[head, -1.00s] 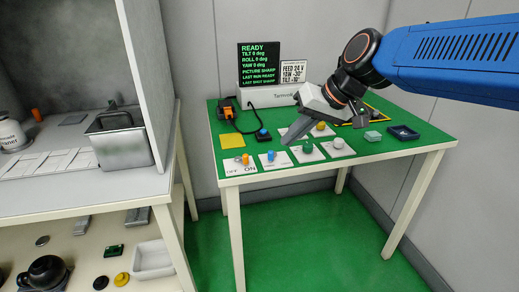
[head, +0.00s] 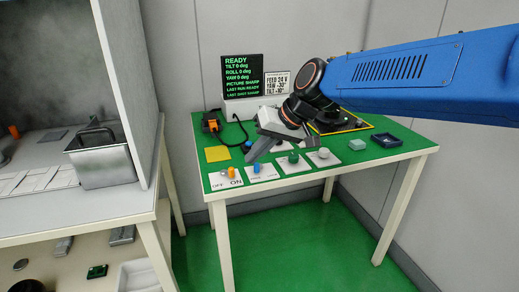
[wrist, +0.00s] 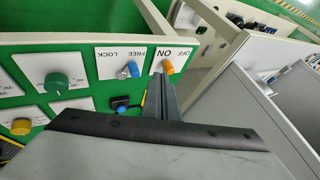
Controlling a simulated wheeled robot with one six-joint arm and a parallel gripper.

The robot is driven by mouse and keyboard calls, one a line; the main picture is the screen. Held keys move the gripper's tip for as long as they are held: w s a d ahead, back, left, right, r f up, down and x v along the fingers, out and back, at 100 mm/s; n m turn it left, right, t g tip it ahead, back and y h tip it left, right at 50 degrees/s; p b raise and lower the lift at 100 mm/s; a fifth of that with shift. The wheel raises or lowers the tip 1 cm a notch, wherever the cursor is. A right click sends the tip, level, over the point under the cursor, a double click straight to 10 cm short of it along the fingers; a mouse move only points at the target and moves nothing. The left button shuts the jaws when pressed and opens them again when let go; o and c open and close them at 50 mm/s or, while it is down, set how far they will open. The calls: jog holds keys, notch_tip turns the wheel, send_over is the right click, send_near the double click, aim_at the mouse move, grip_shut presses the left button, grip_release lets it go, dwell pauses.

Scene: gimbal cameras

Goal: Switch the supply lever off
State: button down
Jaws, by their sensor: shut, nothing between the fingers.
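The supply lever (head: 232,172) is a small orange knob on a white plate (head: 218,183) marked OFF and ON, at the front left corner of the green table. It sits on the ON side. In the wrist view the orange lever (wrist: 168,68) shows near the top centre, beside the word ON. My gripper (head: 252,158) is shut and empty, pointing down to the left. It is to the right of the lever in the head view, above the plate with the blue knob. In the wrist view its closed fingertips (wrist: 159,78) appear close to the lever; contact cannot be told.
A blue knob (head: 257,168) on a FREE/LOCK plate sits right of the lever. Green (head: 293,158) and white (head: 323,153) knobs follow. A yellow square (head: 217,154) lies behind. A black READY screen (head: 242,75) stands at the back. A bench with a metal bin (head: 100,157) is left.

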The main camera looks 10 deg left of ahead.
aim_at(234, 175)
jog(key=shift+x, duration=2.7)
jog(key=shift+s+a+m+t, duration=0.1)
jog(key=shift+s+m+t, duration=0.4)
jog(key=shift+m, duration=0.3)
jog(key=shift+s+a+m+t+h, duration=0.2)
jog(key=shift+s+m+t+h, duration=0.1)
jog(key=shift+s+m+t, duration=0.4)
jog(key=shift+s+a, duration=0.9)
jog(key=shift+s, duration=0.1)
jog(key=shift+s, duration=0.75)
